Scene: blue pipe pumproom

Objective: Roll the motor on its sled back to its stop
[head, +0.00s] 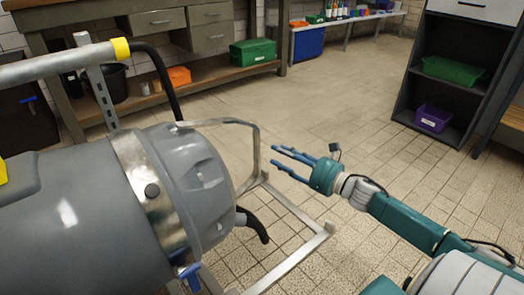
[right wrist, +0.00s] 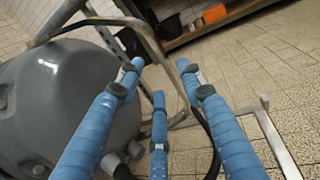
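The large grey motor (head: 195,180) lies on its side at the left of the head view, with a metal band around it. It also shows at the left of the right wrist view (right wrist: 45,100). A bent metal handle (head: 257,150) stands out from its end. A metal frame with rails (head: 295,262) runs along the floor below. My right gripper (head: 275,156) is open and empty, its blue fingers pointing at the handle from the right, seemingly a small gap away. In the right wrist view the spread fingers (right wrist: 160,70) have the handle beyond them. My left gripper is out of view.
A grey pipe with a yellow end (head: 60,62) and a black hose (head: 165,80) are above the motor. A workbench with a green box (head: 253,52) stands behind. A dark shelf with a purple bin (head: 433,118) is at the right. The tiled floor between is clear.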

